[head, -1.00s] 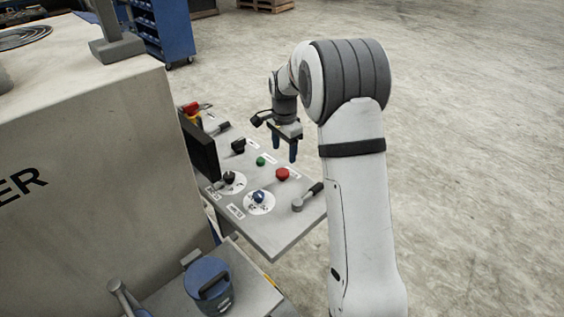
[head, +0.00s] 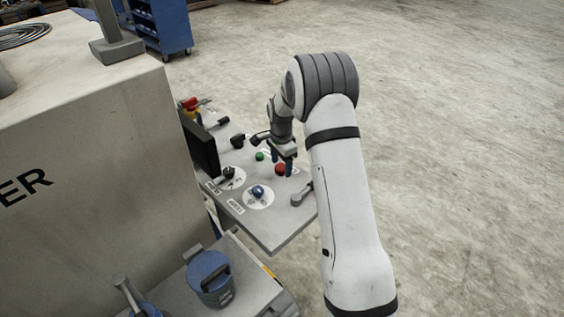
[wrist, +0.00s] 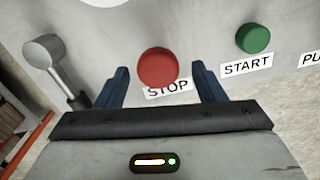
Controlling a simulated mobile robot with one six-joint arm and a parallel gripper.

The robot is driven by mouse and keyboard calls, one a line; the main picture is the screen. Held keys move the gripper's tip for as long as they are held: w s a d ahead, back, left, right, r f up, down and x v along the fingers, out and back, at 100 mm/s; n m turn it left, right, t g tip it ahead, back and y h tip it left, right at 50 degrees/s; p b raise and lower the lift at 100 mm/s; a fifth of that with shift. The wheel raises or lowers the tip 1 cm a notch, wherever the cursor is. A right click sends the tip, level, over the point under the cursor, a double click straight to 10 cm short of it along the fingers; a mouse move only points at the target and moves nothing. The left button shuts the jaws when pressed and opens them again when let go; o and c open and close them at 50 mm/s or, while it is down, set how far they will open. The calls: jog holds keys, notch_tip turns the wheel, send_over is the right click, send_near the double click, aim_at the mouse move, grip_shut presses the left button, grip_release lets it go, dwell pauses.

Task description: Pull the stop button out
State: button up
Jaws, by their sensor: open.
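The stop button is a red mushroom-shaped button (head: 281,169) on the grey control panel (head: 280,228). In the wrist view the red button (wrist: 158,68) stands above a label reading STOP (wrist: 167,88). My gripper (head: 283,166) is over the button in the head view, with its fingers pointing down. In the wrist view my gripper's two blue fingers (wrist: 160,84) are apart, one on each side of the button. The gripper is open and holds nothing. I cannot tell how deep the fingertips reach beside the button.
A green START button (wrist: 254,38) is to the right in the wrist view. A lever (head: 303,193) stands near the red button. A blue knob (head: 257,191), a black knob (head: 229,172) and a dark screen (head: 201,150) are also on the panel.

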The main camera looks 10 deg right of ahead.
aim_at(281, 166)
jog(key=shift+r, duration=0.1)
grip_shut()
jog(key=shift+w+r, duration=0.1)
jog(key=shift+r, duration=0.75)
jog(key=shift+c, duration=1.8)
grip_release()
jog(key=o, duration=0.4)
jog(key=shift+f, duration=0.1)
jog(key=shift+c, duration=0.2)
notch_tip(281, 166, up, 8)
jog(key=b, duration=0.2)
